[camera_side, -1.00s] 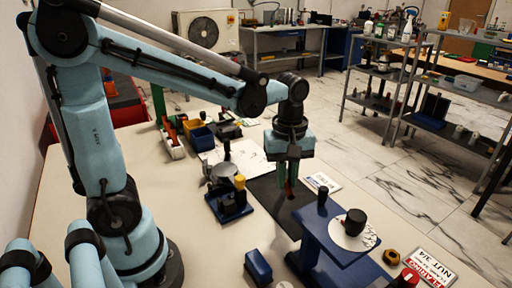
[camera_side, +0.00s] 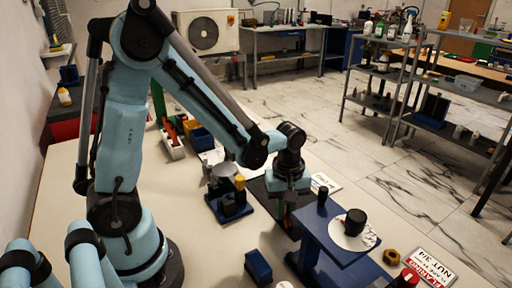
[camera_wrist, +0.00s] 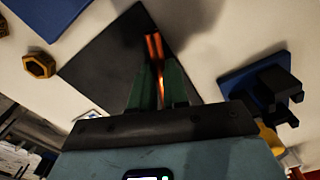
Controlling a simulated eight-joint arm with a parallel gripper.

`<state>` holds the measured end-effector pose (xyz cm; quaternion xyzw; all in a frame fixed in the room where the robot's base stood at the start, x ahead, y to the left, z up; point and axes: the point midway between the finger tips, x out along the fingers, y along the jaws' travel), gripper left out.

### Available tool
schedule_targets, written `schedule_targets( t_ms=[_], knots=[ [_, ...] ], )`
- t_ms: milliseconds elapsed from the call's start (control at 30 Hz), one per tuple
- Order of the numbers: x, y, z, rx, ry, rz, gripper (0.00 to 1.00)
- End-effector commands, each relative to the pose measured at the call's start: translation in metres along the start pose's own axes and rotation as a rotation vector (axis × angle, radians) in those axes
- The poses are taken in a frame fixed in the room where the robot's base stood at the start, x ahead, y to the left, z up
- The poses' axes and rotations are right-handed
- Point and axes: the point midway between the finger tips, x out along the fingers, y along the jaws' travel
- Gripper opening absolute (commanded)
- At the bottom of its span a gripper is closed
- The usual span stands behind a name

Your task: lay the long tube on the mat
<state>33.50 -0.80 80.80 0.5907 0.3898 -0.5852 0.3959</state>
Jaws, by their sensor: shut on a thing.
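The long tube (camera_wrist: 154,48) is an orange-copper rod. In the wrist view it runs between the green fingers of my gripper (camera_wrist: 160,78) and sticks out beyond their tips. My gripper is shut on it. The dark mat (camera_wrist: 100,62) lies beneath the tube and fingers. In the side view my gripper (camera_side: 286,217) is low over the mat (camera_side: 256,188), and its arm end hides much of the mat. The tube is barely visible there, and I cannot tell whether it touches the mat.
A blue stand with a white disc (camera_side: 345,236) and black knob is close right of my gripper. A blue fixture with a yellow cap (camera_side: 238,184) stands close left.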

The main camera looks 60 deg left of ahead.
Motion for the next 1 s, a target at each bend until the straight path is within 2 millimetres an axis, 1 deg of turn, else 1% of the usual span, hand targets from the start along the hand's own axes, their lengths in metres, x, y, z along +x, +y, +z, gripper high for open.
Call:
schedule_targets(
  t_ms=[67,467,500,633,1000],
  knots=[
    [0.0039,0.0000,-0.0001,0.000,0.000,0.000,0.00],
    [0.0077,-0.0003,0.0000,0.000,0.000,0.000,0.00],
    [0.0075,-0.0003,0.0001,0.000,0.000,0.000,0.19],
    [0.0073,-0.0003,0.0001,0.000,0.000,0.000,0.39],
    [0.0045,-0.0003,0.0001,0.000,0.000,0.000,0.40]
  ],
)
